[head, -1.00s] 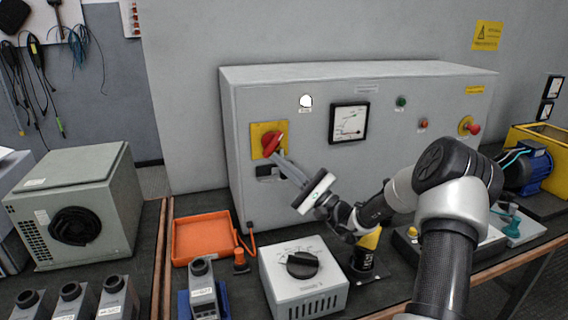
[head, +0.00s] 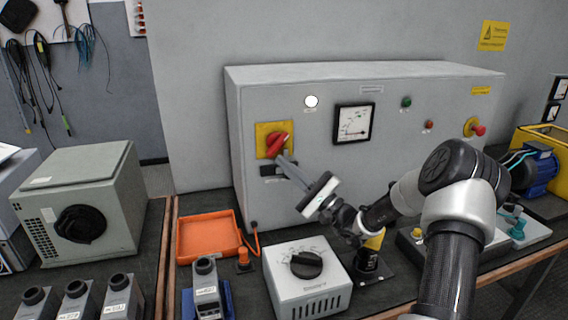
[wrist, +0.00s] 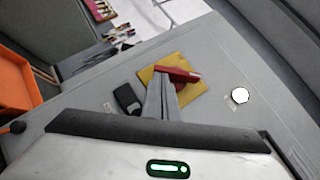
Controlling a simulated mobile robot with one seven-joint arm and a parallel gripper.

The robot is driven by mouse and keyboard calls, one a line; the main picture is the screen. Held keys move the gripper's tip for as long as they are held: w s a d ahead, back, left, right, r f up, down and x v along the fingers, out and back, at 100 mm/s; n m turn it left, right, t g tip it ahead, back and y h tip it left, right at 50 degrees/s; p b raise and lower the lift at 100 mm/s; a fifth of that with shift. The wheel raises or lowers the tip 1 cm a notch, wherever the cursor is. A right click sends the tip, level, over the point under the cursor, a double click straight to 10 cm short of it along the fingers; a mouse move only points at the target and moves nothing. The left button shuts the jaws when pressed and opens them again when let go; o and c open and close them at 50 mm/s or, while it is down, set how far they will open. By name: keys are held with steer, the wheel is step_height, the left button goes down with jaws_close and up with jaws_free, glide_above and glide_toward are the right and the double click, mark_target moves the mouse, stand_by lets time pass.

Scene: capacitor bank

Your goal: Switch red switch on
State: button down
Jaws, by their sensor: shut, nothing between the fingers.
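The red switch (head: 277,144) is a rotary handle on a yellow plate (head: 262,131), on the left of the grey cabinet's front. Its handle slants up to the right in the head view. My gripper (head: 283,156) is shut and empty, with its fingertips at the lower edge of the switch. In the wrist view the fingers (wrist: 162,82) reach the near side of the red handle (wrist: 177,74). They overlap its edge, and I cannot tell whether they touch it. The handle is not between the fingers.
A round white lamp (head: 311,101) and a gauge (head: 354,123) are on the cabinet (head: 400,82). A red stop button (head: 477,129) is at its right. An orange tray (head: 181,238), a grey box with a black knob (head: 307,264) and a black-yellow post stand below on the bench.

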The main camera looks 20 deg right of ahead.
steer(key=s+d+p, duration=0.1)
steer(key=s+d, duration=0.6)
steer(key=s, duration=0.3)
steer(key=shift+d, duration=0.35)
steer(key=shift+w+a, duration=0.1)
